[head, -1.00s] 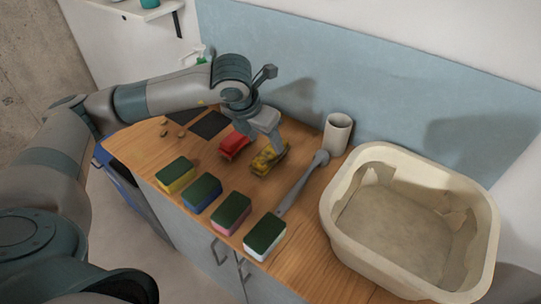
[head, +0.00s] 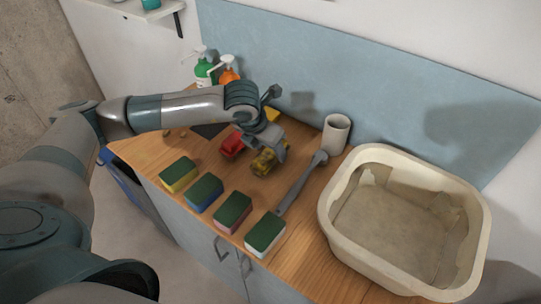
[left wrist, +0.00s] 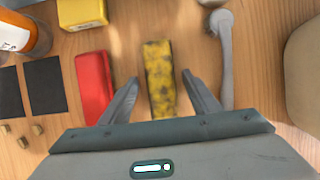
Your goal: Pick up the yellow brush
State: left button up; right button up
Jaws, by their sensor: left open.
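The yellow brush (head: 262,165), mottled with dark patches, lies on the wooden counter to the right of a red brush (head: 232,146). It also shows in the left wrist view (left wrist: 158,88), upright in the picture. My left gripper (left wrist: 160,78) is open, with one finger to each side of the yellow brush and visible gaps between. In the head view my left gripper (head: 264,147) hangs over the brush and hides part of it. My right gripper is not in view.
A grey long-handled tool (head: 301,184) lies right of the brush, close to my right finger in the wrist view. A white cup (head: 336,134), beige basin (head: 330,220), several sponges (head: 233,211), bottles (head: 204,69) and a plain yellow block (left wrist: 82,13) stand around.

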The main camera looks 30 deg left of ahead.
aim_at(271, 153)
pick_arm(q)
jog(key=shift+c, duration=0.3)
jog(key=c, duration=1)
